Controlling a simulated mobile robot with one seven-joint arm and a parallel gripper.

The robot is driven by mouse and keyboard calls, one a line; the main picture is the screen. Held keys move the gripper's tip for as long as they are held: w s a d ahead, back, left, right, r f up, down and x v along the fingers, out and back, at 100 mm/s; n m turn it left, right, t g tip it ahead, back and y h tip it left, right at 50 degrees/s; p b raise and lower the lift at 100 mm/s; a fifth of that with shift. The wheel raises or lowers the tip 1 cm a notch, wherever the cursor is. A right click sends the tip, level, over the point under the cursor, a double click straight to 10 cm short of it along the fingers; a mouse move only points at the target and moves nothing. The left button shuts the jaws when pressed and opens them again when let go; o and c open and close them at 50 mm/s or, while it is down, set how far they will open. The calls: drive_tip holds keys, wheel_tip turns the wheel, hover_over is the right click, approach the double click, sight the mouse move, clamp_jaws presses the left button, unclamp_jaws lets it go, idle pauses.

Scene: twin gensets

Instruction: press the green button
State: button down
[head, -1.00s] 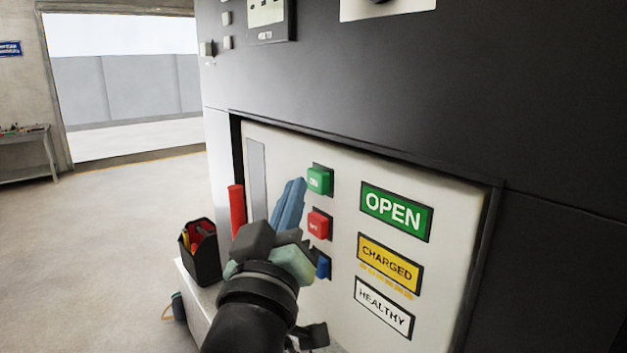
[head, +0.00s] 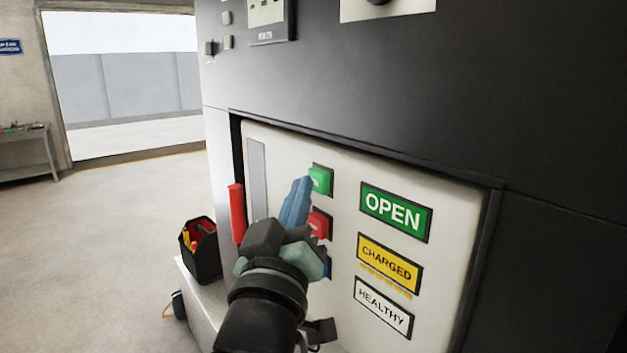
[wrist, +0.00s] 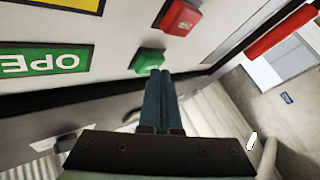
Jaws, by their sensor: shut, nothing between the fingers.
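The green button (head: 320,180) sits at the top of a column of buttons on the white panel (head: 345,165). It also shows in the wrist view (wrist: 149,60), just beyond my fingertips. My gripper (head: 302,182) is shut and empty, its blue fingers pointing up toward the green button. In the wrist view the fingertips (wrist: 160,73) lie at the button's near edge; I cannot tell whether they touch it. The red button (head: 320,224) is below the green one, partly hidden by my fingers, and shows clear in the wrist view (wrist: 182,18). A blue button (head: 328,266) below is mostly hidden.
Green OPEN (head: 396,212), yellow CHARGED (head: 389,264) and white HEALTHY (head: 383,306) plates are right of the buttons. A red handle (head: 237,212) sticks out at left. A tool caddy (head: 204,262) stands on a ledge (head: 196,298). The dark cabinet (head: 400,100) frames the recessed panel.

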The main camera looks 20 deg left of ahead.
drive_tip(key=shift+w+d, duration=0.2)
drive_tip(key=shift+d, duration=0.05)
idle(0.6)
drive_tip(key=shift+s+a+b, duration=0.3)
drive_tip(key=shift+s+a, duration=0.3)
drive_tip(key=shift+s, duration=0.1)
drive_tip(key=shift+f, duration=0.1)
drive_tip(key=s+a+b, duration=0.1)
drive_tip(key=s, duration=0.1)
drive_tip(key=s+a+b, duration=0.1)
drive_tip(key=s+a, duration=0.1)
idle(0.7)
